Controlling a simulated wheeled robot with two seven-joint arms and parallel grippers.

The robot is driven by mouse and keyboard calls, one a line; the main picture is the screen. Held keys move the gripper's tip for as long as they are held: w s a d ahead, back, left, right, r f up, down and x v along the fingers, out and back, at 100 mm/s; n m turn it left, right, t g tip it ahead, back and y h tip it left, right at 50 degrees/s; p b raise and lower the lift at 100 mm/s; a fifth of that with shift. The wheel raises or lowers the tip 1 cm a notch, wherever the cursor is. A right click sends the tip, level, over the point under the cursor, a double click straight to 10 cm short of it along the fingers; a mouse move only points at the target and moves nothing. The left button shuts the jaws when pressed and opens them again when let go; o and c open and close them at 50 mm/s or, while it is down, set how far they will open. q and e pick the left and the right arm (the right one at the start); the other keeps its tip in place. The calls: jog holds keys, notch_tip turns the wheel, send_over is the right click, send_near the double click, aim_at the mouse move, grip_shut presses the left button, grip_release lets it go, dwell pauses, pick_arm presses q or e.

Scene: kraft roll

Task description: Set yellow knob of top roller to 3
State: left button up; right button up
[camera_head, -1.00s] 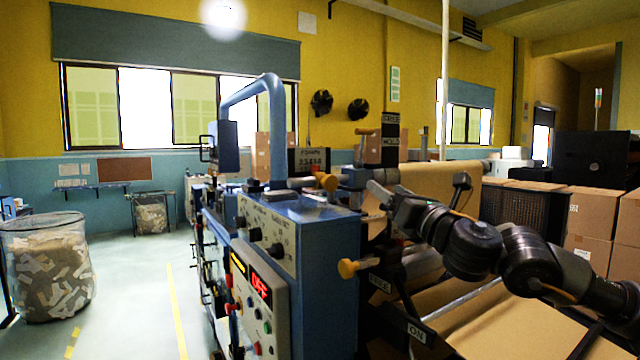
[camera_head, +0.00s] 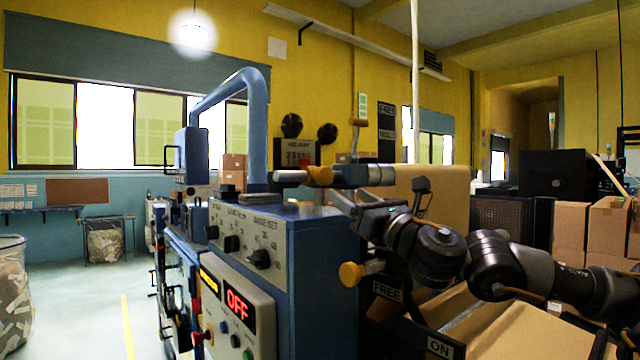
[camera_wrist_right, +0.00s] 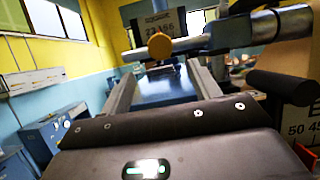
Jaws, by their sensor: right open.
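The top roller's yellow-orange knob (camera_head: 320,175) sits on the end of a horizontal shaft above the blue machine cabinet. It also shows in the right wrist view (camera_wrist_right: 158,46), beyond the fingertips. A dark number plate (camera_head: 297,154) stands behind it; in the wrist view its digits look like 2 to 6, and I cannot tell the setting. My right gripper (camera_head: 340,199) is just below and right of the knob in the head view. In the wrist view the gripper (camera_wrist_right: 162,70) has its two fingers spread, with nothing held. My left gripper is not in view.
A second yellow knob (camera_head: 350,274) is lower on the cabinet, near the FREE label. The blue pipe (camera_head: 250,80) rises left of the top knob. A control panel (camera_head: 237,308) reads OFF. The kraft roll (camera_head: 435,190) is behind my arm; cartons (camera_head: 608,225) stand right.

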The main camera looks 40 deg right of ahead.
aim_at(327, 178)
jog(key=p+x, duration=0.1)
jog(key=x, duration=0.2)
jog(key=p+x, duration=0.1)
jog(key=x, duration=0.1)
jog(key=p+x, duration=0.2)
jog(key=x, duration=0.1)
jog(key=shift+w+d+r, duration=0.1)
jog(key=shift+w+r, duration=0.1)
jog(key=shift+r, duration=0.25)
jog(key=shift+x, duration=0.75)
jog(key=shift+f, duration=0.1)
